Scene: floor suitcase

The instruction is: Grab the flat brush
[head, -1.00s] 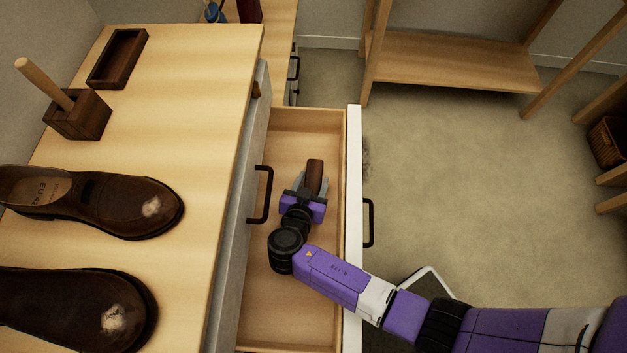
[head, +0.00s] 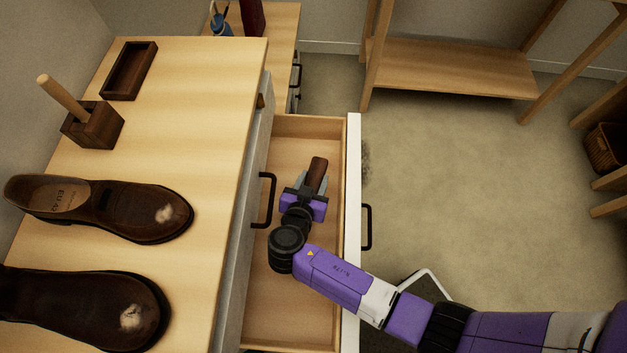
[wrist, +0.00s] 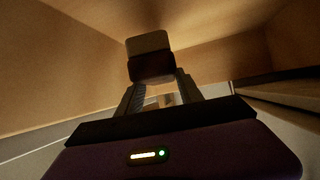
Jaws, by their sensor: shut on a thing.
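The flat brush (head: 317,172) has a dark brown wooden back and is inside the open drawer (head: 306,125). My gripper (head: 313,187) reaches down into the drawer and is shut on the brush. In the wrist view the brush (wrist: 151,66) shows end-on between the two fingers, dark brown with a lighter tan part above. My gripper also shows in the wrist view (wrist: 160,95), its fingers on either side of the brush. Whether the brush touches the drawer floor cannot be told.
Two scuffed brown shoes (head: 120,212), a block with a wooden handle (head: 92,126) and an empty dark tray (head: 130,72) are on the bench top at left. The drawer walls surround my gripper. Open floor (head: 480,180) lies to the right.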

